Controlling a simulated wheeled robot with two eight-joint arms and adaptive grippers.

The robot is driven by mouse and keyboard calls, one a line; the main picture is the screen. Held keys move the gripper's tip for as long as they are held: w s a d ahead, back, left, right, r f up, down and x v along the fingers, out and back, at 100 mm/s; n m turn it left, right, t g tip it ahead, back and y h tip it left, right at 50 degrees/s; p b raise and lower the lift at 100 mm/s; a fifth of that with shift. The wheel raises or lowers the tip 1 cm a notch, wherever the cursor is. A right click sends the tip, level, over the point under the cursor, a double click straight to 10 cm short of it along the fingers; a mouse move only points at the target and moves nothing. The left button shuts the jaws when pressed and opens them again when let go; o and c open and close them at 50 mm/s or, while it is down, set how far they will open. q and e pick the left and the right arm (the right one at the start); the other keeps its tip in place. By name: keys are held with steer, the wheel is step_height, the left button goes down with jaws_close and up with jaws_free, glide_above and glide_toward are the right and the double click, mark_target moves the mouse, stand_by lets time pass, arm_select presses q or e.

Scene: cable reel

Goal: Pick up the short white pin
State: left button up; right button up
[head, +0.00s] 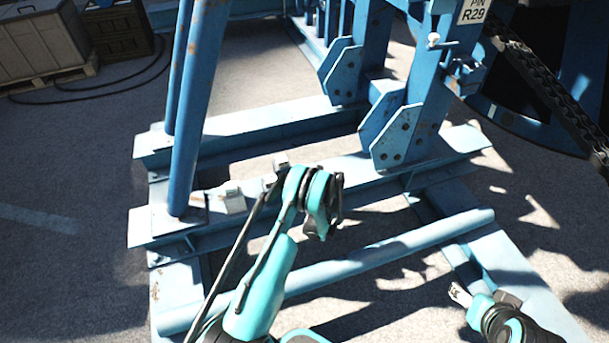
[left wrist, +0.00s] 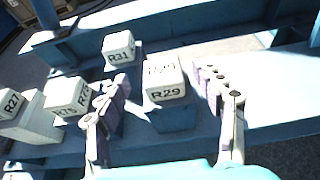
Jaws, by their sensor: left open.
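Several white blocks with black labels stand on the blue frame in the left wrist view. The one marked R29 (left wrist: 168,93) sits between the two fingers of my open left gripper (left wrist: 162,80), with gaps visible on both sides. I cannot tell which block is the short white pin. Block R31 (left wrist: 118,48) stands behind and to the left. In the head view a white block (head: 234,202) shows left of my left wrist, which hides others. A small white-headed piece (head: 433,41) sits on the blue stand. My right gripper (head: 459,293) is low at the right, its jaws unclear.
More labelled blocks (left wrist: 66,95) crowd the left finger. Blue beams (head: 320,270) and a slanted blue post (head: 190,110) surround the left arm. A sign (head: 475,11) reads PIN R29. A chain (head: 540,75) hangs at the right. Grey floor (head: 70,220) is open at the left.

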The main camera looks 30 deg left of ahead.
arm_select(q)
steer(key=b+x, duration=0.1)
steer(key=x, duration=0.2)
steer(key=shift+d+f, duration=0.1)
steer(key=shift+f, duration=0.15)
steer(key=shift+w+a, duration=0.25)
steer(key=shift+w, duration=0.05)
arm_select(e)
steer(key=shift+f, duration=0.95)
arm_select(q)
steer(key=shift+c, duration=0.3)
jaws_close()
steer(key=shift+r, duration=0.1)
step_height(320, 180, up, 9)
steer(key=p, duration=0.3)
steer(key=shift+r+p, duration=0.2)
steer(key=shift+p, duration=0.2)
steer(key=shift+r, duration=0.25)
arm_select(e)
step_height(320, 180, up, 4)
